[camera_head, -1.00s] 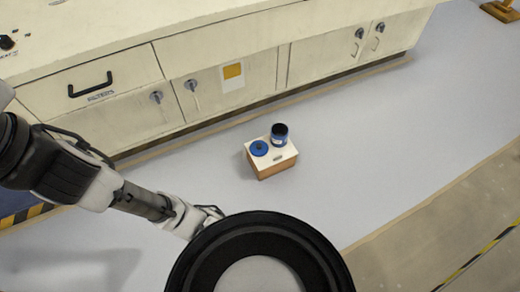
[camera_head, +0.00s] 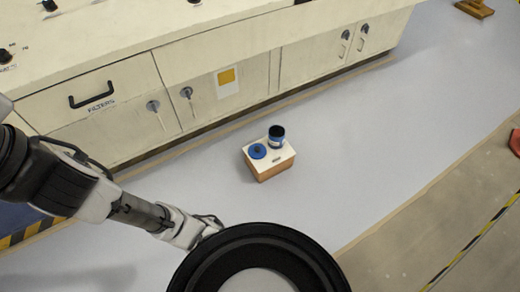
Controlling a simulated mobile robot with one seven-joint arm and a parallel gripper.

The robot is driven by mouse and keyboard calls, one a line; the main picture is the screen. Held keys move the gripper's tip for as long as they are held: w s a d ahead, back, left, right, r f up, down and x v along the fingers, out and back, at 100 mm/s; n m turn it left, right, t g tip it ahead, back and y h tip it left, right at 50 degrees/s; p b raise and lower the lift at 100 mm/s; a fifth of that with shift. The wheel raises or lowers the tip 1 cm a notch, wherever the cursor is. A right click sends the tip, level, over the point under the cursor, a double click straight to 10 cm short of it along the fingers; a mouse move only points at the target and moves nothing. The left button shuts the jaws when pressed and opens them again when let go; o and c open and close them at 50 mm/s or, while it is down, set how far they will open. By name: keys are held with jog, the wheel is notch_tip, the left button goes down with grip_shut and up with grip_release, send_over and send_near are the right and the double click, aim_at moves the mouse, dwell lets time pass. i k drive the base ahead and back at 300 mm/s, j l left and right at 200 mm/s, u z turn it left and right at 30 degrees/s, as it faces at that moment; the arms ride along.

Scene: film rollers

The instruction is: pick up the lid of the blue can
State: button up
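The blue lid (camera_head: 258,151) lies flat on the left part of the white top of a small wooden box (camera_head: 270,172). The blue can (camera_head: 277,136) stands upright on the same top, just right of and behind the lid, with a dark open-looking top. My gripper (camera_head: 211,229) is at the lower left of the box, apart from the lid, at the end of my arm. It is partly hidden behind my round black body part, so its fingers cannot be made out.
A long cream cabinet (camera_head: 120,70) with drawers and doors runs along the back left. The grey floor (camera_head: 370,130) around the box is clear. A wooden piece (camera_head: 474,9) lies at the top right, and a red object (camera_head: 515,142) shows at the right edge.

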aim_at(257, 151)
jog(key=i+j+z, duration=0.1)
jog(key=z, duration=0.3)
jog(key=i+j+z, duration=0.1)
jog(key=z, duration=0.3)
jog(key=i+j+z, duration=0.15)
jog(key=j, duration=0.15)
jog(key=i+j+z, duration=0.15)
jog(key=j, duration=0.15)
jog(key=i+j+z, duration=0.15)
jog(key=j, duration=0.2)
jog(key=i+j+z, duration=0.1)
jog(key=j, duration=0.35)
jog(key=i+j, duration=0.1)
jog(key=j, duration=0.3)
jog(key=i+j, duration=0.15)
jog(key=j, duration=0.1)
